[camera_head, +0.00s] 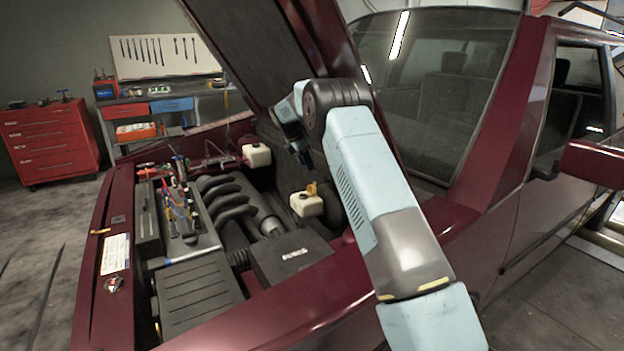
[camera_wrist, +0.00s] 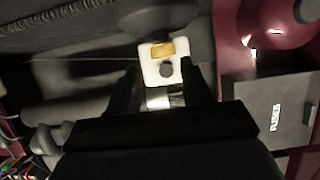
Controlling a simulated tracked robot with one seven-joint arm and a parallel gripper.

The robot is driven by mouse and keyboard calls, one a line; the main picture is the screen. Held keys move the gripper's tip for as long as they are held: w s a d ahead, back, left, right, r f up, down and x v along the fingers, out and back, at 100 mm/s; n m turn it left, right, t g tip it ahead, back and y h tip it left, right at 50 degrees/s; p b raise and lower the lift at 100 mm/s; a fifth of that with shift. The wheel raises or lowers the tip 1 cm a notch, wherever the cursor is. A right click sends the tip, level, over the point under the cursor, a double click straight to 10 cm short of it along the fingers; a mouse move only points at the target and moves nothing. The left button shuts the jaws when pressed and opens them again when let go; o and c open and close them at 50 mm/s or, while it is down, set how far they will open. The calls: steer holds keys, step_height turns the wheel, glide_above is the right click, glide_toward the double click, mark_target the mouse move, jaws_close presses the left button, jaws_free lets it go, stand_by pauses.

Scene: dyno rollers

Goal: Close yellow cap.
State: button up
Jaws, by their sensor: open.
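The yellow cap (camera_head: 312,188) stands up on top of a white reservoir (camera_head: 306,206) in the engine bay. In the wrist view the yellow cap (camera_wrist: 163,49) lies at one side of the reservoir (camera_wrist: 151,72), beside a dark round opening (camera_wrist: 167,70), so it is not over it. My gripper (camera_head: 300,152) is above the reservoir in the head view, with nothing visible in it. In the wrist view its two dark fingers (camera_wrist: 163,92) are apart, with the reservoir visible between and beyond their tips.
The raised hood (camera_head: 248,45) stands behind my arm. A second white reservoir (camera_head: 256,156) sits farther back. The fuse box (camera_head: 290,258) lies in front of the reservoir, also at right in the wrist view (camera_wrist: 262,108). Dark curved pipes (camera_head: 228,200) run to the left.

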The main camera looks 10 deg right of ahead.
mark_target(314, 182)
steer(key=x, duration=0.8)
steer(key=shift+f, duration=0.1)
steer(key=shift+a, duration=0.1)
jaws_close()
